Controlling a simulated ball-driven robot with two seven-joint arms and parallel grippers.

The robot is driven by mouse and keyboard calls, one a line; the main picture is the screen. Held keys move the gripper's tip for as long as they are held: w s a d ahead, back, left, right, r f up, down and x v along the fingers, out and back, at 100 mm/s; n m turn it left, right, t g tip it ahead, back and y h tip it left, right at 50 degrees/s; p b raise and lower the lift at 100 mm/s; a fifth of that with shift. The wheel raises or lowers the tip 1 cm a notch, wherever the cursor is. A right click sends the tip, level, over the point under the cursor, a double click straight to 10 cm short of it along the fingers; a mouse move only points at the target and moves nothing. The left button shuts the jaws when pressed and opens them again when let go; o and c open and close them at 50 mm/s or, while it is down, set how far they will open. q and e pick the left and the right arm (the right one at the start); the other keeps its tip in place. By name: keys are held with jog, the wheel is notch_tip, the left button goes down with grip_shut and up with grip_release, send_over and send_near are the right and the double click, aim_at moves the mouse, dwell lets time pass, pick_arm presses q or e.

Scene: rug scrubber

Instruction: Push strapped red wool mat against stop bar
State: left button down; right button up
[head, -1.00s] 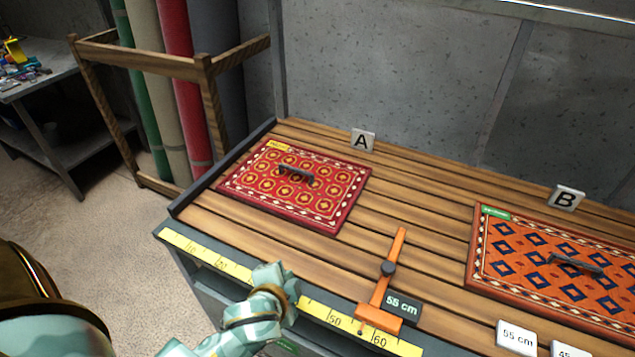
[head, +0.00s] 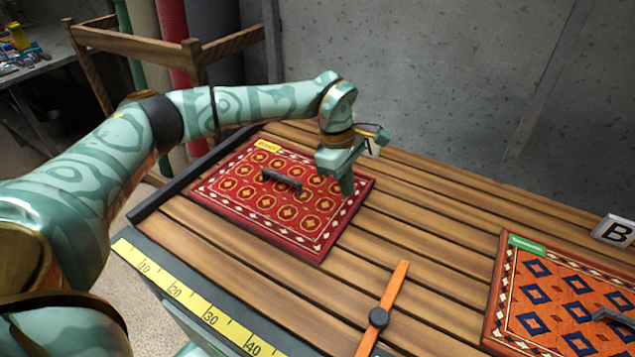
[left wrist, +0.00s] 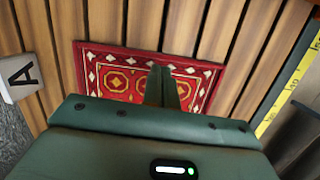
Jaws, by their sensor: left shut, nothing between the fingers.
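The red wool mat (head: 233,195), with a gold medallion pattern, a yellow label and a dark strap handle (head: 281,181), lies flat on the slatted table. A dark bar (head: 160,197) runs along the table's left end beside the mat; the gap looks narrow and contact is unclear. My left gripper (head: 346,188) points down at the mat's right border, shut and empty. In the left wrist view its fingers (left wrist: 161,86) overlap the patterned mat (left wrist: 205,78); I cannot tell whether they touch it. The gripper body hides part of the mat there. My right gripper is not in view.
An orange gauge arm with a dark knob (head: 379,317) lies right of the mat. An orange mat (head: 545,300) is at the right by tag B (head: 614,231). A yellow ruler (head: 190,297) runs along the front edge. Bare slats (head: 430,235) lie between the mats.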

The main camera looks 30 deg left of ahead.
aim_at(293, 181)
pick_arm(q)
jog(key=w+a+r+y, duration=0.1)
jog(key=a+r+y, duration=0.1)
jog(key=a, duration=0.5)
jog(key=shift+n, duration=0.4)
notch_tip(293, 181, down, 10)
jog(key=b, duration=0.3)
jog(key=shift+b, duration=0.35)
jog(key=a, duration=0.3)
jog(key=shift+a+r, duration=0.3)
jog(key=shift+a, duration=0.25)
jog(key=shift+a+r, duration=0.1)
jog(key=shift+a, duration=0.05)
jog(key=a+p, duration=0.1)
jog(key=a, duration=0.2)
jog(key=shift+s+a+r, duration=0.1)
jog(key=shift+s, duration=0.05)
jog(key=shift+a, duration=0.15)
